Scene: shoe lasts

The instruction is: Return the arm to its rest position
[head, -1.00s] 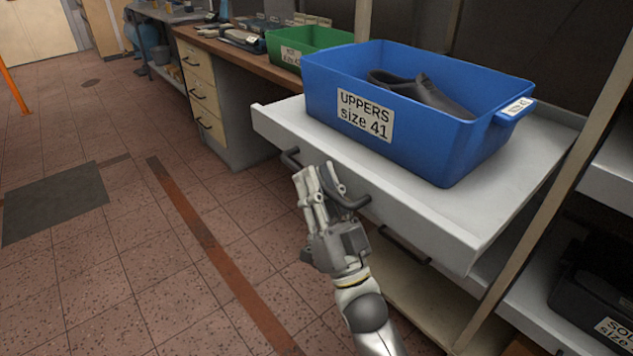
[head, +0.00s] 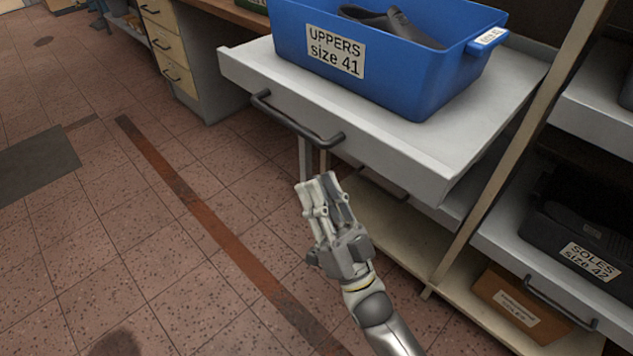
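My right gripper (head: 322,182) is in the lower middle of the head view, pointing up and away from me. It is below and apart from the dark handle (head: 298,124) on the front of the pulled-out white shelf (head: 400,142). Nothing shows held in it. Its fingers look close together from this angle, and I cannot tell whether they are open or shut. My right arm comes in from the bottom. My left gripper is not in view.
A blue bin (head: 400,85) labelled UPPERS size 41, with a dark shoe-shaped item (head: 390,22), stands on the shelf. A rack post (head: 500,180), a black SOLES size 42 bin (head: 560,232) and a cardboard box (head: 520,305) are at right. Floor (head: 150,250) at left is clear.

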